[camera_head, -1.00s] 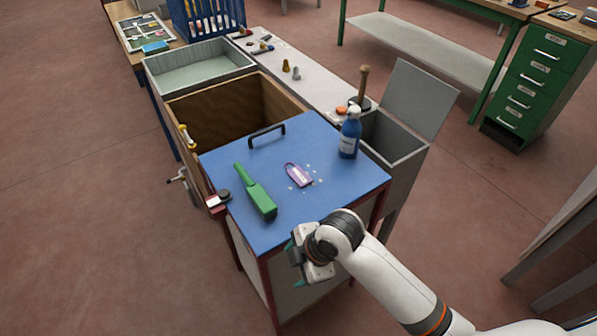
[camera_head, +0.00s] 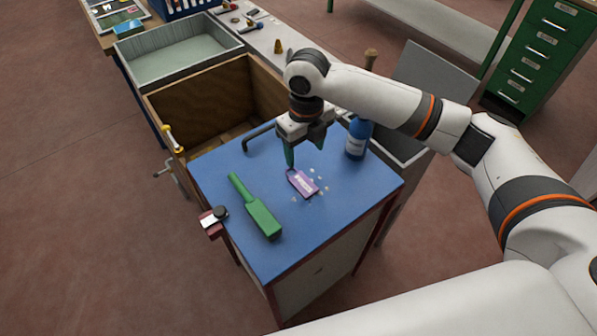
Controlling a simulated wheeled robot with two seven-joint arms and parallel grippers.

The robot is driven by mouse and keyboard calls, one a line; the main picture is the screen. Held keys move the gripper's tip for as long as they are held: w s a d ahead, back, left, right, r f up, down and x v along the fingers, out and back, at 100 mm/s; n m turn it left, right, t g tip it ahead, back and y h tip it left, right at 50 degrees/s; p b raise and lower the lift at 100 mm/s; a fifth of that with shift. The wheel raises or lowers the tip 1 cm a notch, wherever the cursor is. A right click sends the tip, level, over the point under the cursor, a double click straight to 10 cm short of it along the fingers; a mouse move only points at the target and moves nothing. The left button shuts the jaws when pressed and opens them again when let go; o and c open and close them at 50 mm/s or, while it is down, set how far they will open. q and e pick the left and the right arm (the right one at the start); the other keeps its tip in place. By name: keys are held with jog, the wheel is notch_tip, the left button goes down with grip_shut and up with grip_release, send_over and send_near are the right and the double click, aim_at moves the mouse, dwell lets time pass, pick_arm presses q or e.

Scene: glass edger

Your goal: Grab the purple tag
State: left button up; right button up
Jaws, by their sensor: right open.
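The purple tag (camera_head: 303,184) lies flat on the blue tabletop (camera_head: 328,226), with a white label on it and small pale bits beside it. My right gripper (camera_head: 297,160) is above the table, pointing down, just behind the tag's looped end. It is open and holds nothing that I can see. One greenish fingertip comes down close to the loop; whether it touches the tag I cannot tell. The far finger is partly hidden. My left gripper is not in view.
A black handle (camera_head: 258,137) is at the table's back edge. An open wooden bin (camera_head: 168,116) lies behind. The tabletop's front is clear.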

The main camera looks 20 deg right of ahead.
send_over(304, 184)
jog(key=f, duration=0.5)
jog(key=shift+s+p, duration=0.25)
jog(key=shift+p, duration=0.15)
jog(key=shift+w+f, duration=0.15)
jog(key=shift+f, duration=0.5)
notch_tip(304, 184, down, 4)
jog(key=shift+f+p, duration=0.15)
jog(key=shift+p, duration=0.45)
jog(key=shift+w+f, duration=0.1)
jog(key=shift+f, duration=0.25)
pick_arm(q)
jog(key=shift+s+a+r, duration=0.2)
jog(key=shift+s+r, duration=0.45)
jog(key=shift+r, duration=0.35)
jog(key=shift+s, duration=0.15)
pick_arm(e)
jog(key=c, duration=1)
